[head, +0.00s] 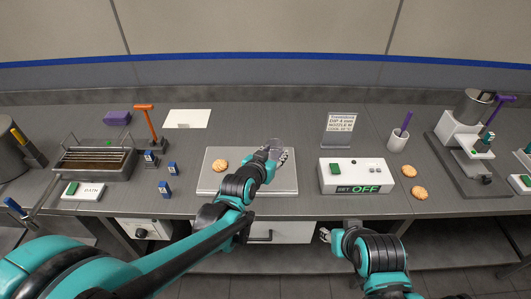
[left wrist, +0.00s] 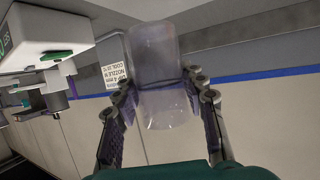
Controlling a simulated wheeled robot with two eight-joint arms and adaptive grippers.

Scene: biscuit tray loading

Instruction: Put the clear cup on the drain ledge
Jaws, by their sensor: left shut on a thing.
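The clear cup (left wrist: 155,75) is see-through and stands between the fingers of my left gripper (left wrist: 160,95) in the left wrist view. In the head view the cup (head: 274,143) is faint at the end of my left arm, over the right part of the grey tray. My left gripper (head: 277,156) is shut on it. Whether the cup touches the tray is unclear.
The grey tray (head: 207,184) holds a biscuit (head: 220,165). Several small blue items (head: 165,189) and an orange-handled tool (head: 145,107) stand between tray and trough.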

